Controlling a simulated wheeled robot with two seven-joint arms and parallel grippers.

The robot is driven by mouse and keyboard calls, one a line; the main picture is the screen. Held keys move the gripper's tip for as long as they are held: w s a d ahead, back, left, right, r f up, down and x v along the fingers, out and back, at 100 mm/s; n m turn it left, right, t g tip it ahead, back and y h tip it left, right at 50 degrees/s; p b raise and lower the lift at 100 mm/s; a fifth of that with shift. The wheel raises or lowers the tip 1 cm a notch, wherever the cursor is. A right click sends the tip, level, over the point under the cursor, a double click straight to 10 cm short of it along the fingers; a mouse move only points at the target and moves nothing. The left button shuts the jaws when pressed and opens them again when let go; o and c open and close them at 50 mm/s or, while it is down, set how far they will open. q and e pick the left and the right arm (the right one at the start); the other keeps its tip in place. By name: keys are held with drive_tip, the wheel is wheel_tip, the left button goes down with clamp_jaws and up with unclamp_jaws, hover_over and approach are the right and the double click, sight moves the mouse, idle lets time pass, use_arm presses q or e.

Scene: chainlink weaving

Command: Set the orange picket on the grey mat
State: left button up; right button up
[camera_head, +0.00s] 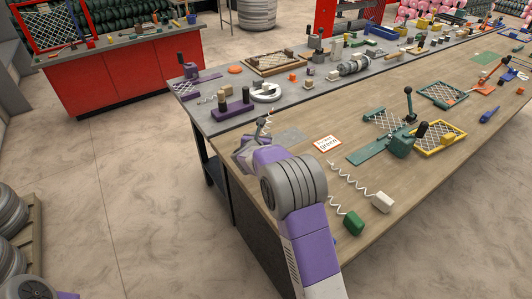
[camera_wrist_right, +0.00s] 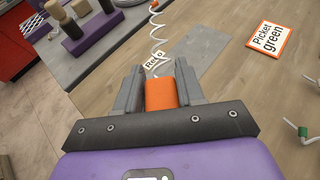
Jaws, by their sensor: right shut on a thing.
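The orange picket is in my right gripper (camera_head: 263,130). In the right wrist view its orange block (camera_wrist_right: 160,94) sits between the two grey fingers (camera_wrist_right: 160,88), which are shut on it. Its white spiral wire (camera_wrist_right: 157,42) runs away from the gripper to a small orange tip (camera_wrist_right: 154,5). The grey mat (camera_head: 291,135) lies flat on the wooden table, just right of the gripper in the head view. In the right wrist view the mat (camera_wrist_right: 197,48) lies ahead and slightly right of the block. A white label on it is partly hidden by the wire. My left gripper is out of view.
A "Picket green" card (camera_head: 327,144) lies right of the mat. A green picket (camera_head: 353,222) and a white picket (camera_head: 382,202) lie nearer the front. A teal weaving tool (camera_head: 400,142) stands further right. A purple stand (camera_head: 234,106) is on the grey bench behind.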

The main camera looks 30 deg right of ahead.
wheel_tip(320, 180, down, 7)
drive_tip(key=shift+f+b, duration=0.2)
drive_tip(key=shift+b, duration=0.95)
drive_tip(key=shift+r, duration=0.1)
drive_tip(key=shift+f, duration=0.2)
drive_tip(key=o, duration=0.6)
drive_tip(key=shift+f, duration=0.1)
drive_tip(key=o, duration=0.5)
drive_tip(key=shift+a, duration=0.1)
drive_tip(key=shift+r, duration=0.2)
